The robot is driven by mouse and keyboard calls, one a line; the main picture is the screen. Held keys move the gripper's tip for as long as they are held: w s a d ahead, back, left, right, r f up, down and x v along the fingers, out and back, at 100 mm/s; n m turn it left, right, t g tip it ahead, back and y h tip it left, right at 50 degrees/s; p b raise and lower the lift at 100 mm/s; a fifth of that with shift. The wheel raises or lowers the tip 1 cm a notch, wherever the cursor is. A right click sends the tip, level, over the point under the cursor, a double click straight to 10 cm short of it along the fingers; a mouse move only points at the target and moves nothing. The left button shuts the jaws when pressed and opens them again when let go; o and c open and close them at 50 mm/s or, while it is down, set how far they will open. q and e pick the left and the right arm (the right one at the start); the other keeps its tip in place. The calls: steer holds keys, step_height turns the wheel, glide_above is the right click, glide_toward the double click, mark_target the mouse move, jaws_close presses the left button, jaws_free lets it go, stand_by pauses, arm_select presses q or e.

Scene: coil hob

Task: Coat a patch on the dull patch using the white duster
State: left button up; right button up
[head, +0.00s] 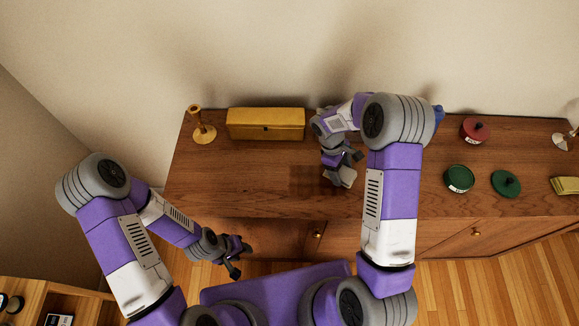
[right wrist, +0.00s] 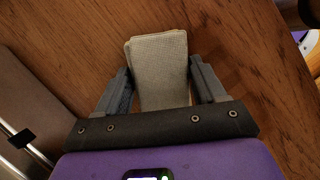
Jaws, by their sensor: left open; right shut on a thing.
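The dull patch (head: 306,180) is a darker, checkered square on the wooden cabinet top, left of my right gripper. My right gripper (head: 341,172) is over the cabinet top at the patch's right side, shut on the white duster (head: 348,177). In the right wrist view the duster (right wrist: 160,70) is a folded, pale woven cloth between the two fingers, close above or on the wood; I cannot tell if it touches. My left gripper (head: 236,262) is open and empty, in front of the cabinet, low and away from the patch.
A yellow box (head: 265,123) and a gold candlestick (head: 202,130) stand at the back left of the cabinet top. A red tin (head: 473,130), a green tin (head: 459,178), a green lid (head: 505,184) and a yellow item (head: 565,185) are to the right. The wood left of the patch is clear.

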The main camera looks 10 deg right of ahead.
steer(key=shift+s+d, duration=0.15)
steer(key=shift+d, duration=0.7)
step_height(320, 180, up, 3)
steer(key=shift+f+p, duration=0.15)
steer(key=shift+p, duration=0.7)
steer(key=shift+a+r+p, duration=0.1)
steer(key=shift+r+p, duration=1.9)
steer(key=shift+r, duration=0.7)
steer(key=shift+a, duration=0.1)
